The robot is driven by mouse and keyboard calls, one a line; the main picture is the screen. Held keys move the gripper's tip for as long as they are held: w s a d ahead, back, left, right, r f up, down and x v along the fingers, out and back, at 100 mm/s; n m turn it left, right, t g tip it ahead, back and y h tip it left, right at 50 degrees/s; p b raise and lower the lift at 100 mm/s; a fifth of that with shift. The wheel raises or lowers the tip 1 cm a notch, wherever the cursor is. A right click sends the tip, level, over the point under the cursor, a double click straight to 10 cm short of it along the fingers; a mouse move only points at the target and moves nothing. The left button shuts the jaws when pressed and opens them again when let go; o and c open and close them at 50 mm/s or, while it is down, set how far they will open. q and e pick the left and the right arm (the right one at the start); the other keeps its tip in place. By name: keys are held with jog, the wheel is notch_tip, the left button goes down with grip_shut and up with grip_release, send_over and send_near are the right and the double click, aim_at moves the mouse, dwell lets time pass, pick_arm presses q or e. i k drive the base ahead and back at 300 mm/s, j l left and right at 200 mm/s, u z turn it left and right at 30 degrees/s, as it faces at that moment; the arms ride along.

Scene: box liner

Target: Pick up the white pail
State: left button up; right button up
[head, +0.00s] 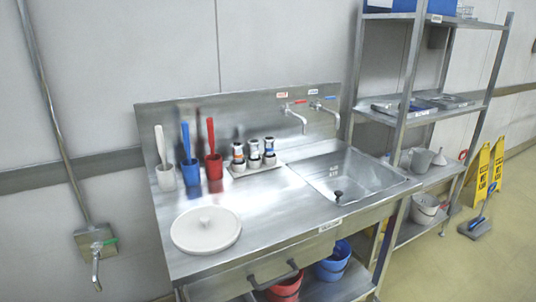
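A white pail (424,208) stands on a low shelf of the metal rack to the right of the sink unit in the head view. It looks upright. A rack post stands close to its left, and part of the shelf's surroundings is dim. Neither of my grippers is in view, so nothing shows of what they hold.
The steel sink unit (262,212) holds a round white lid (206,230), several brush cups and bottles. A red pail (285,289) and blue pail (333,262) sit beneath. A grey jug (419,160) is above the white pail.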

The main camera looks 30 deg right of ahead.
aim_at(424, 207)
jog(key=z, duration=2.1)
jog(key=i+l+z, duration=0.25)
jog(key=i+z, duration=0.2)
jog(key=i, duration=0.25)
jog(key=i+z, duration=0.45)
jog(key=i, duration=2.5)
jog(key=l+z, duration=0.05)
jog(key=l, duration=0.05)
